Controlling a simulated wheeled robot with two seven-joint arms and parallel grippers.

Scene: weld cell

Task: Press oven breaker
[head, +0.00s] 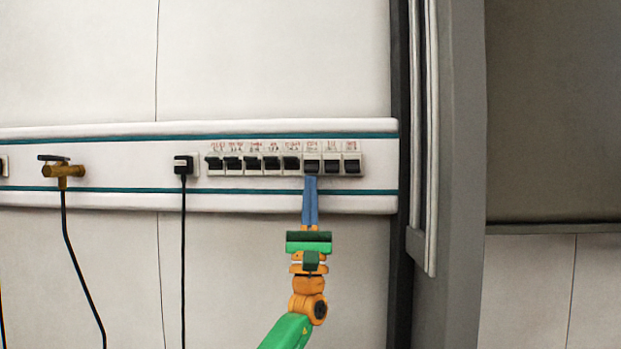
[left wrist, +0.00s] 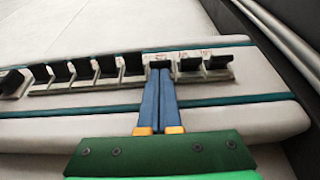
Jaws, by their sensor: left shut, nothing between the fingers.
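A row of breakers (head: 272,163) with black levers sits on the white wall rail, with small red labels above that are too small to read, so I cannot tell which is the oven breaker. My left gripper (head: 311,178) is shut and empty, its blue fingers pointing up at the third breaker from the right (head: 312,166). In the left wrist view the fingertips (left wrist: 160,70) overlap the lower edge of that breaker (left wrist: 158,61); I cannot tell whether they touch it. The levers of the right three breakers sit differently from those further left. My right gripper is out of view.
A black plug with a cable (head: 183,166) is left of the breakers on the rail (head: 130,201). A brass valve with a hose (head: 64,171) is further left. A grey frame post (head: 455,180) stands to the right.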

